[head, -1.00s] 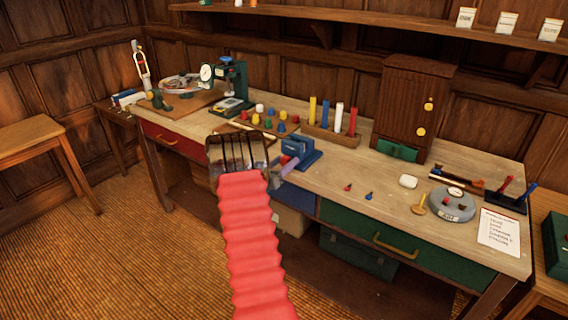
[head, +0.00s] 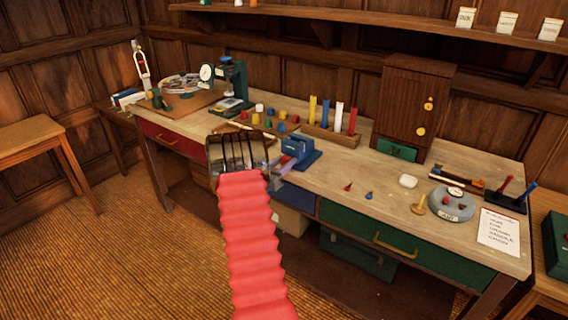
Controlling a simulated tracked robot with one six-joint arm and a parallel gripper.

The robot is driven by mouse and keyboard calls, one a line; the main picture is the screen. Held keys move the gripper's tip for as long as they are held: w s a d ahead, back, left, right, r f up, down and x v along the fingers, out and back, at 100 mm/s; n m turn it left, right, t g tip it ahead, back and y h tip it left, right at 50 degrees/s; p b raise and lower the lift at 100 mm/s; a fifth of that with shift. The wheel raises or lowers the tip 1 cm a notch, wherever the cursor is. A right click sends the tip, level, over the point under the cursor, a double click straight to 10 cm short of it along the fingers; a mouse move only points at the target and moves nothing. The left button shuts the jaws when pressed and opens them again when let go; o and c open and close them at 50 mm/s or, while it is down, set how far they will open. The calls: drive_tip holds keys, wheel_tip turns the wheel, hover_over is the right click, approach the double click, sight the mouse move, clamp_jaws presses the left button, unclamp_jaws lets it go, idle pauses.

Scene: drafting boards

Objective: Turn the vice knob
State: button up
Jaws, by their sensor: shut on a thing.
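The blue vice (head: 299,149) stands at the front edge of the workbench, near the middle of the head view. A pale purple-grey part (head: 284,181) shows below it at the bench edge. My gripper (head: 237,140) is at the end of the red ribbed arm, just left of the vice in the picture. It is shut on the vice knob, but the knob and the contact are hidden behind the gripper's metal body.
Colored pegs (head: 262,118) and a rack of upright rods (head: 333,132) stand behind the vice. A small wooden cabinet (head: 411,105) is further right. A green drawer (head: 385,240) lies below the bench top. Open floor lies at left.

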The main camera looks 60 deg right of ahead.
idle(0.3)
drive_tip(key=o, duration=1)
drive_tip(key=shift+o, duration=0.2)
drive_tip(key=w+a, duration=0.2)
drive_tip(key=a, duration=1.1)
drive_tip(key=shift+a, duration=0.3)
drive_tip(key=shift+w+f, duration=0.1)
